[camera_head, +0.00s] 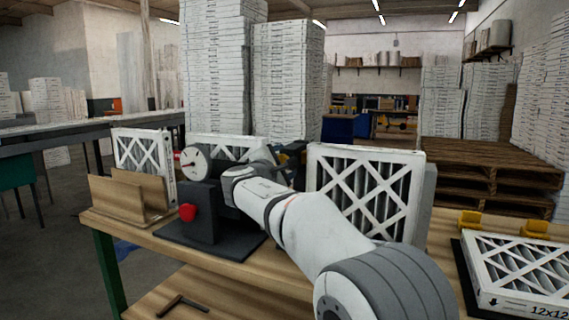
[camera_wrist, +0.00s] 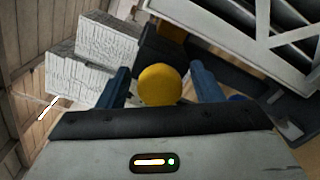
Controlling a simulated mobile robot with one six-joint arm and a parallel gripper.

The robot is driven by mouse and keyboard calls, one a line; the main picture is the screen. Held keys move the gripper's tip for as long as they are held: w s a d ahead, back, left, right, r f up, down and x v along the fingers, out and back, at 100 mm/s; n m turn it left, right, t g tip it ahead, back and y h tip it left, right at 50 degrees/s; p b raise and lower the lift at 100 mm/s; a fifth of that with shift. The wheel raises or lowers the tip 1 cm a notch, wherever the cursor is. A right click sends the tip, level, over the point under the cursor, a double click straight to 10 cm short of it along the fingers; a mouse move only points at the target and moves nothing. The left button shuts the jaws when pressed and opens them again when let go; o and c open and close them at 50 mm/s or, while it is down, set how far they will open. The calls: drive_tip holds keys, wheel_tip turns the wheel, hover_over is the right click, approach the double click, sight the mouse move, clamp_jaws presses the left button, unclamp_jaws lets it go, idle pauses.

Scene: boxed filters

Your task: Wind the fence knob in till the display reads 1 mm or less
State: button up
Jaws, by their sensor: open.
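A yellow round knob (camera_wrist: 160,86) sits between the two blue fingers of my gripper (camera_wrist: 161,74) in the wrist view. The fingers stand apart on either side of it, with a gap showing on the left; whether either touches is unclear. A red knob or button (camera_head: 188,212) is on the fixture's front.
A boxed filter (camera_head: 365,190) stands upright right of my arm, others behind and left. A wooden holder (camera_head: 128,200) is at the bench's left end. A flat filter (camera_head: 515,270) lies in a black tray at right. A dark T-shaped tool (camera_head: 178,302) lies on the lower shelf.

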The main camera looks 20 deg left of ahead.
drive_tip(key=shift+s, duration=0.1)
drive_tip(key=s, duration=0.7)
drive_tip(key=shift+s+a+b, duration=0.3)
drive_tip(key=shift+a+b, duration=0.05)
drive_tip(key=shift+b, duration=0.05)
drive_tip(key=shift+d, duration=0.1)
